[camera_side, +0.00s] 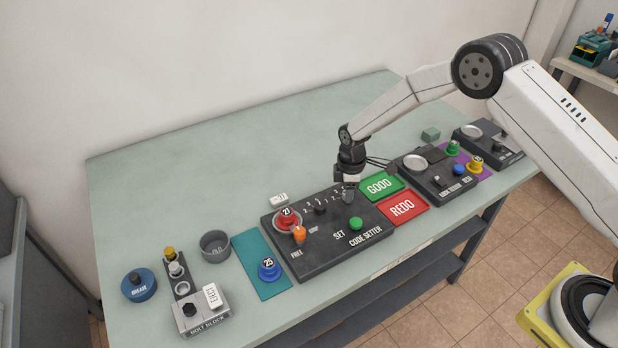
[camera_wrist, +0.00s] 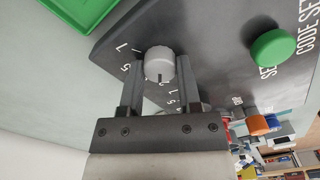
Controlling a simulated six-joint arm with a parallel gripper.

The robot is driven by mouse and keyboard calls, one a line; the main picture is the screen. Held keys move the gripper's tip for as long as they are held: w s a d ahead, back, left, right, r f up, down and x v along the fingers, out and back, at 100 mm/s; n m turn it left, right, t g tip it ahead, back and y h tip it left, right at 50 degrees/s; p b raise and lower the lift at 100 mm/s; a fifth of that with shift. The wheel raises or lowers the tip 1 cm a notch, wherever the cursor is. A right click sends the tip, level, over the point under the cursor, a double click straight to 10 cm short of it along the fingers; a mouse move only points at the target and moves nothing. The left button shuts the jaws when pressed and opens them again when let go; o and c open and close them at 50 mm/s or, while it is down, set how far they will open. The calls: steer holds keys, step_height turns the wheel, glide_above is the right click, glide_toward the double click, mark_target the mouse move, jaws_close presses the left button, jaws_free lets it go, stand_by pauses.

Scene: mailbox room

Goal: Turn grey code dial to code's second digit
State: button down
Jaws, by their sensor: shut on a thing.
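The grey code dial (camera_side: 348,195) sits at the back right of the dark code setter panel (camera_side: 318,262). In the wrist view the dial (camera_wrist: 159,60) is a round grey knob with a dark index line on the side facing my gripper. Numbers are printed around it, but I cannot tell surely which one the line meets. My gripper (camera_wrist: 159,75) is shut on the dial, one finger on each side. In the side view my gripper (camera_side: 349,186) comes down over the dial and partly hides it and its numbers.
The GOOD pad (camera_side: 379,186) and REDO pad (camera_side: 402,207) lie to the right.

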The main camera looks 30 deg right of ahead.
steer(key=m, duration=1.6)
steer(key=shift+m, duration=0.4)
steer(key=m, duration=0.5)
steer(key=shift+m, duration=0.4)
steer(key=shift+c, duration=1.4)
jaws_free()
steer(key=shift+r, duration=0.1)
